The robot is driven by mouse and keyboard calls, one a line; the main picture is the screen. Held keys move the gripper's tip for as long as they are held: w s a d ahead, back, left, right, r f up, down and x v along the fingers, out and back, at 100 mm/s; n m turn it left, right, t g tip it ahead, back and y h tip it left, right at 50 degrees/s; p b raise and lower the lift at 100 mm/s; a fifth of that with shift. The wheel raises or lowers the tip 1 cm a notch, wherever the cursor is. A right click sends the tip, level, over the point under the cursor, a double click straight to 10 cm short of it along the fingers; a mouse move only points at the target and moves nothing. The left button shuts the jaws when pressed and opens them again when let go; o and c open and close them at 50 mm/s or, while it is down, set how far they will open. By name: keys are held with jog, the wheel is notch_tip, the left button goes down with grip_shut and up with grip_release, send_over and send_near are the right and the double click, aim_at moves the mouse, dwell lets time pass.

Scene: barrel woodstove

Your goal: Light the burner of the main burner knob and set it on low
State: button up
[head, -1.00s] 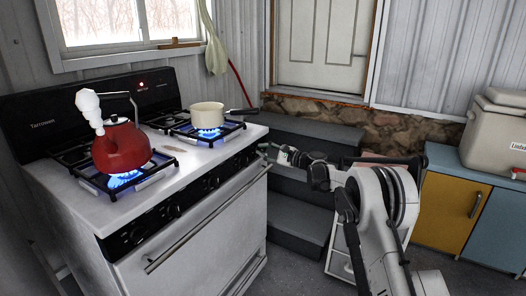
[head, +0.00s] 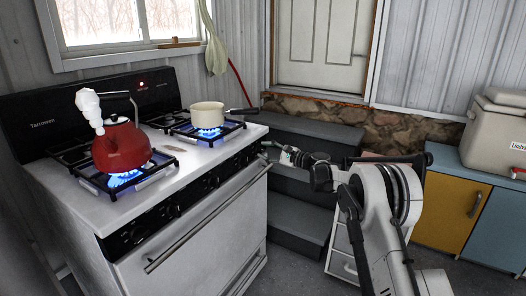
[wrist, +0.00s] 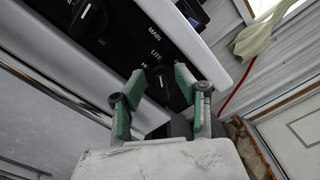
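The main burner knob (wrist: 163,88) is black with a white pointer line, beside the MAIN, LITE and partly hidden HI labels in the wrist view. My gripper (wrist: 161,79) has green fingers, one on each side of this knob; whether they press on it is unclear. The fingers hide part of the dial. In the head view my gripper (head: 265,149) is at the right end of the stove's front panel, where the knob is too small to make out.
A red kettle (head: 121,148) stands over a lit front left burner (head: 125,179). Another knob (wrist: 91,18) with an LO label sits further left on the panel. An oven handle (head: 205,219) runs below. Dark steps (head: 300,180) rise right of the stove.

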jog(key=v, duration=1.1)
jog(key=shift+w, duration=0.1)
dwell(0.6)
